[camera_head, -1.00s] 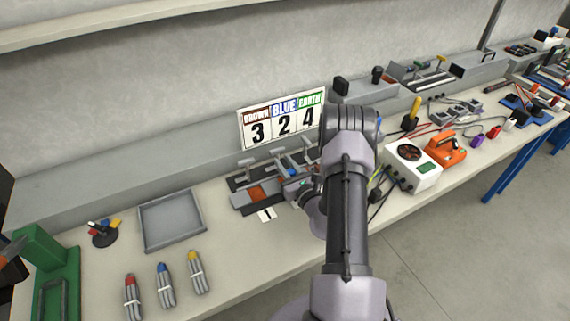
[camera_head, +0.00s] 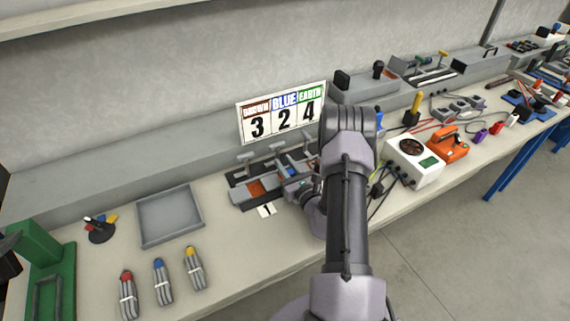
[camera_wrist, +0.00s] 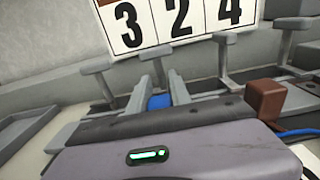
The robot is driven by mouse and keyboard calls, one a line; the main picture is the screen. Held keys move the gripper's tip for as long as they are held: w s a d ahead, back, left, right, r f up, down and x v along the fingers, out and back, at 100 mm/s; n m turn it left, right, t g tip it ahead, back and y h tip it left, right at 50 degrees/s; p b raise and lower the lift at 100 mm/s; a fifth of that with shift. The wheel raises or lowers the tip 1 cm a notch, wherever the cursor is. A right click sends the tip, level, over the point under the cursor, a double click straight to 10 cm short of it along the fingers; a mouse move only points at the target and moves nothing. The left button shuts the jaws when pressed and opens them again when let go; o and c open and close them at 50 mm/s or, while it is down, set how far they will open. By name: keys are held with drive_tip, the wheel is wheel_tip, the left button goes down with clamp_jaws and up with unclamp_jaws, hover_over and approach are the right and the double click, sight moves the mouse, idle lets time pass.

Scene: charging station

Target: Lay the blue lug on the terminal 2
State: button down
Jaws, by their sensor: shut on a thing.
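My gripper (camera_wrist: 166,80) is shut on a blue piece, which I take as the blue lug (camera_wrist: 158,102). Only a small part of it shows between the two fingers in the wrist view. The gripper is over the grey terminal block (camera_head: 247,197), among its upright T-shaped clamps (camera_wrist: 98,70). In the head view my arm hides most of the gripper and the block's right part. A card reading 1 (camera_head: 266,210) lies before the block's left part. No number for terminal 2 is visible; I cannot tell whether the lug touches it.
A sign (camera_head: 283,113) behind reads brown 3, blue 2, earth 4. A grey tray (camera_head: 170,215) stands left. A white meter (camera_head: 413,160) and orange device (camera_head: 447,145) stand right.

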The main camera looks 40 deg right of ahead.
drive_tip(key=shift+f, duration=0.25)
drive_tip(key=c, duration=1.1)
unclamp_jaws()
drive_tip(key=p+v, duration=0.2)
drive_tip(key=v, duration=1.5)
drive_tip(key=shift+s, duration=0.25)
